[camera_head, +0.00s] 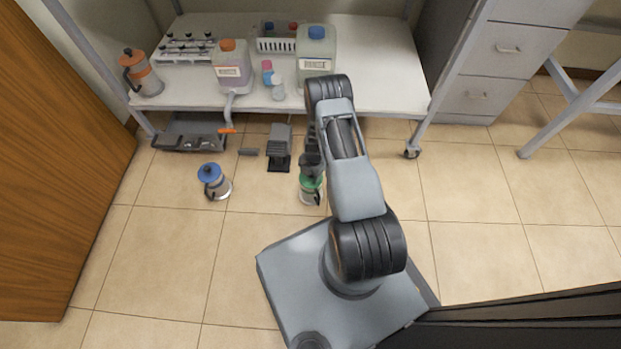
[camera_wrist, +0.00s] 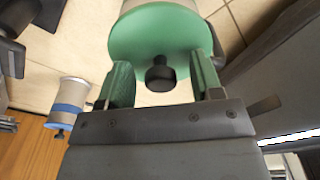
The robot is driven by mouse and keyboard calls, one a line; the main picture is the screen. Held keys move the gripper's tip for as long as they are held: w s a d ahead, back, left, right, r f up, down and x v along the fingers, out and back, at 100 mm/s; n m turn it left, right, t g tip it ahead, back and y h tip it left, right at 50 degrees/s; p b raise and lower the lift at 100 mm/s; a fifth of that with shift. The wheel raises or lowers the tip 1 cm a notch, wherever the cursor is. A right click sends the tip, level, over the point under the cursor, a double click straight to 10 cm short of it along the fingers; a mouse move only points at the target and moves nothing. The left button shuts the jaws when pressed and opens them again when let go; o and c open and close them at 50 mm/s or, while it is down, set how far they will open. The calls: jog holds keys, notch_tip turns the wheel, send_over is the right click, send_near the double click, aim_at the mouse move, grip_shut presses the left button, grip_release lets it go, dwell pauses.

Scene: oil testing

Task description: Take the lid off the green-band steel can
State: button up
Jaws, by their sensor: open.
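The green-band steel can (camera_head: 310,197) stands on the tiled floor in front of the shelf, partly hidden by my arm. Its green lid (camera_wrist: 140,38) with a black knob (camera_wrist: 160,78) fills the top of the wrist view. The lid sits on the can, whose steel body (camera_wrist: 222,32) shows behind it. My gripper (camera_wrist: 160,64) is open, with one finger on each side of the knob and a gap between each finger and the knob. In the head view my gripper (camera_head: 312,168) is right over the can.
A blue-lidded steel can (camera_head: 214,184) stands to the left on the floor, also in the wrist view (camera_wrist: 70,100). An orange-lidded can (camera_head: 142,76) and jugs (camera_head: 316,55) are on the white shelf (camera_head: 385,80). A grey tray (camera_head: 185,133) lies below. Floor (camera_head: 160,240) at left is clear.

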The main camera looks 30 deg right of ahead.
jog(key=shift+c, duration=0.2)
jog(key=c, duration=0.9)
jog(key=shift+r, duration=0.1)
jog(key=shift+c, duration=0.3)
